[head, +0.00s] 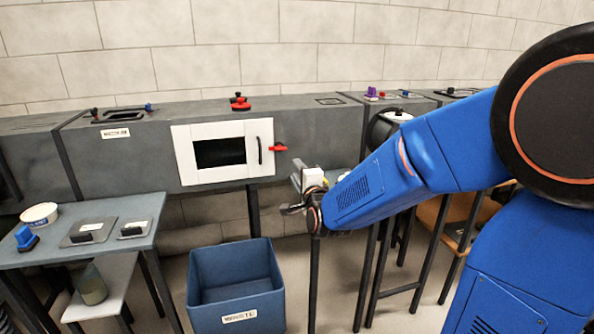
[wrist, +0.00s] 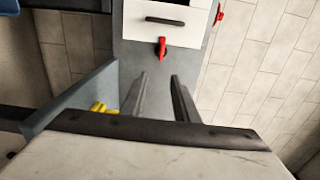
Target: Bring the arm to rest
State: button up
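My blue arm (head: 375,185) reaches in from the right in the head view, bent and held out over the floor. Its gripper (head: 292,190) is in front of the duct, to the right of and above the blue bin. In the wrist view the two fingers of my gripper (wrist: 160,80) stand apart with nothing between them. The gripper touches nothing that I can see.
The grey duct (head: 155,155) has a white-framed opening (head: 183,158) and a red latch (head: 278,148). A blue bin (head: 235,285) stands on the floor. A table (head: 120,210) with brushes is left. Something yellow (wrist: 98,107) shows in the wrist view.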

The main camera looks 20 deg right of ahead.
jog(key=s+d+f+n+g, duration=0.2)
jog(key=s+n+g, duration=0.2)
jog(key=s, duration=0.9)
jog(key=s+d+f+n+g, duration=0.2)
jog(key=s+n, duration=0.6)
jog(key=s, duration=0.5)
jog(key=s+d+f+n+g, duration=0.1)
jog(key=s+f+n+g, duration=0.3)
jog(key=s, duration=0.9)
jog(key=n+g, duration=0.2)
jog(key=g, duration=0.1)
jog(key=shift+d, duration=0.4)
jog(key=shift+s+f, duration=0.1)
